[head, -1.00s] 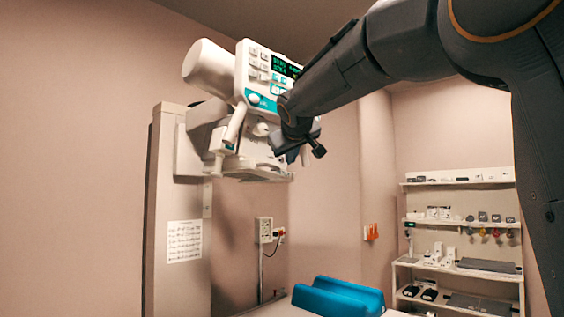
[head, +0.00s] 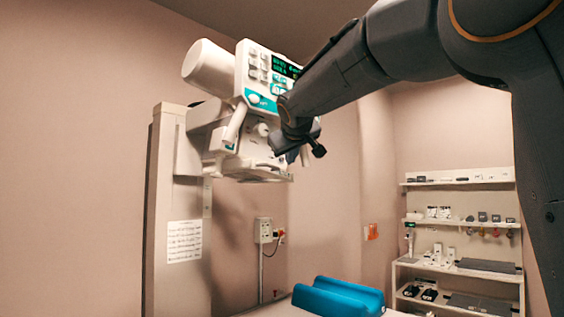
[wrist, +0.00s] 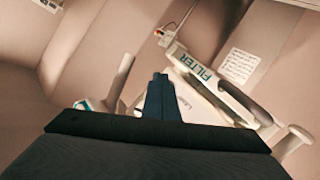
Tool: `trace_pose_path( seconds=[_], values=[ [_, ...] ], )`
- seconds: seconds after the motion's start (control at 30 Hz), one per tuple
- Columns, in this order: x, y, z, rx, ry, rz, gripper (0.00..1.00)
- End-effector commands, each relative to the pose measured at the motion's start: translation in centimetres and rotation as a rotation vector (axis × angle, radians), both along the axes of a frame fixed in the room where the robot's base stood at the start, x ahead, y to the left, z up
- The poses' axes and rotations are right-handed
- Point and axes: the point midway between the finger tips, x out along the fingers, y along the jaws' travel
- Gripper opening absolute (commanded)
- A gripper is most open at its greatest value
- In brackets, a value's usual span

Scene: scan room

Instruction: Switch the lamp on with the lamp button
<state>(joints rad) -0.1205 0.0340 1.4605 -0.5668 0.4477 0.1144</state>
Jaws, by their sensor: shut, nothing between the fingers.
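The white x-ray head (head: 208,68) hangs on the wall column at the left, with a control panel (head: 255,75) with a green display and several buttons. Below the panel is a white housing, partly hidden by my arm. I cannot make out the lamp button itself. My gripper (wrist: 160,78) is shut and empty, its fingers over this face; whether they touch it I cannot tell. It also shows in the head view (head: 291,155).
A grey column (head: 177,215) with a paper notice stands at the left. A blue cushion (head: 338,298) lies on the table below. A wall socket (head: 264,230) and shelves (head: 460,182) with small items are behind. Light handles on the head flank my gripper in the wrist view.

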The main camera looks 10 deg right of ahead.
Motion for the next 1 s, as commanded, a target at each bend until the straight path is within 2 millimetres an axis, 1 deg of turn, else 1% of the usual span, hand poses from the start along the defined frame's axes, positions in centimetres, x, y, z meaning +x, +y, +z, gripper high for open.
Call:
trace_pose_path(
  seconds=[0.57,0.83,1.0],
  values=[
    [0.04,0.03,-0.01,0.000,0.000,0.000,0.00],
    [0.66,0.50,-0.04,0.000,0.000,0.001,0.00],
    [0.69,0.52,0.01,0.000,0.000,0.000,0.00]
  ],
)
